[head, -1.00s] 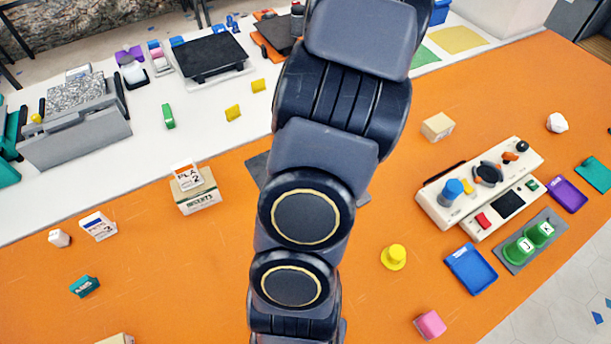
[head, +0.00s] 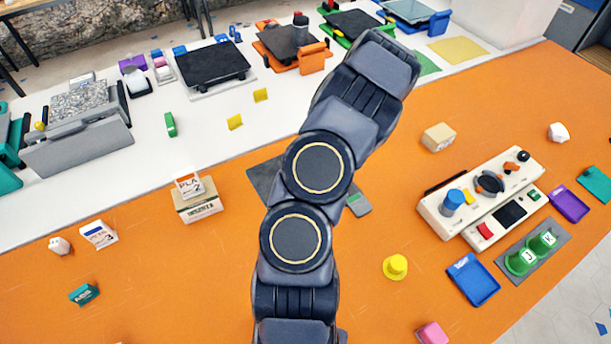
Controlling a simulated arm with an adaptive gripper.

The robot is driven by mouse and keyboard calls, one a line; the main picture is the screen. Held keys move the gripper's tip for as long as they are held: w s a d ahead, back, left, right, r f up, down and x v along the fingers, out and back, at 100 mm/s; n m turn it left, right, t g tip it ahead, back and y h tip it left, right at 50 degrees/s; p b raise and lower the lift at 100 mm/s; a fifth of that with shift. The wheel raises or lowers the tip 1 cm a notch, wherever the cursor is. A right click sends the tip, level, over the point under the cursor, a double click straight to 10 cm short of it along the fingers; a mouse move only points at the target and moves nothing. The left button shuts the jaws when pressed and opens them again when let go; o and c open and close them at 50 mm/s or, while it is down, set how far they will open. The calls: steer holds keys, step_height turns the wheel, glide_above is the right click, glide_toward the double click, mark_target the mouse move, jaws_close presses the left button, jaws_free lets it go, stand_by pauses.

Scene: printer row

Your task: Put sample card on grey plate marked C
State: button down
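I cannot make out a plate marked C or be sure which thing is the sample card. A dark grey flat plate (head: 262,178) lies on the orange table behind my arm, which hides much of it; no letter shows on it. A small grey piece with a green patch (head: 358,205) shows just right of my arm. My gripper does not show; only my arm links cross the middle.
A yellow knob-like piece (head: 395,267) stands nearer. Printers line the white table behind.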

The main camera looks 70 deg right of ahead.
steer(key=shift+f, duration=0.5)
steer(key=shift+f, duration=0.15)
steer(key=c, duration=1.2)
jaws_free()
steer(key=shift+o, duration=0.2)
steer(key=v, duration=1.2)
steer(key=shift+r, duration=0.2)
